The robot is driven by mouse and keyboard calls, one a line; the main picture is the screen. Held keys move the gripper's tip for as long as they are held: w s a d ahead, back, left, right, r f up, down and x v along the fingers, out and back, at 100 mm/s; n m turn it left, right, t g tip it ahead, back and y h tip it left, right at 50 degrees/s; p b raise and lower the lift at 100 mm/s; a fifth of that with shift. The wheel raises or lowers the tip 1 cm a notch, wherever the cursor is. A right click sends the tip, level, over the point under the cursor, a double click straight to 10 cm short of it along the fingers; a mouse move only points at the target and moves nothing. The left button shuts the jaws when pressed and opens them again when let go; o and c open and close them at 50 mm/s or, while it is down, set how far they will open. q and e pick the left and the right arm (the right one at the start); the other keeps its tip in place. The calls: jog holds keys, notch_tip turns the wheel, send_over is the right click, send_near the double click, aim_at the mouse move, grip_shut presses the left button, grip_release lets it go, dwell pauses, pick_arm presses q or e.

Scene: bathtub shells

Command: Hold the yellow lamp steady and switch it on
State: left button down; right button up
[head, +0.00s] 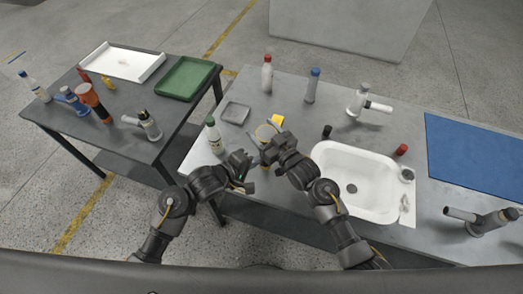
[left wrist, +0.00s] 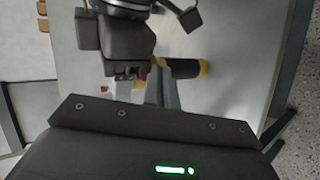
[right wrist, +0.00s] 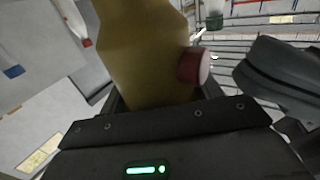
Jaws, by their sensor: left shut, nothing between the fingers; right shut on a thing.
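The yellow lamp (head: 265,132) is mostly hidden by my right gripper in the head view. My right gripper (head: 268,147) is shut on it, above the near left part of the counter. In the right wrist view the lamp's dull yellow body (right wrist: 143,50) fills the middle, with a round red knob (right wrist: 193,66) on its side. My left gripper (head: 248,163) is shut and empty, just left of and below the right gripper. In the left wrist view its closed fingers (left wrist: 160,88) are close to a black cylinder with yellow ends (left wrist: 183,68); contact is unclear.
A side table at left holds a green tray (head: 187,78) and several tools.

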pick_arm(q)
jog(key=shift+w, duration=0.1)
jog(key=shift+w+d, duration=0.15)
jog(key=shift+w, duration=0.15)
jog(key=shift+w+d+r, duration=0.1)
jog(key=shift+w+r, duration=0.1)
jog(key=shift+w, duration=0.6)
dwell(1.2)
jog(key=shift+s, duration=0.1)
jog(key=shift+s+a+r, duration=0.1)
jog(key=shift+s+a, duration=0.1)
jog(key=shift+s, duration=0.8)
jog(key=shift+s+a+f, duration=0.1)
jog(key=shift+s+a, duration=0.2)
jog(key=shift+s, duration=0.5)
jog(key=shift+s+a+f, duration=0.1)
jog(key=shift+s+a, duration=0.2)
jog(key=shift+s, duration=0.55)
jog(key=shift+s+a, duration=0.3)
jog(key=shift+s, duration=0.5)
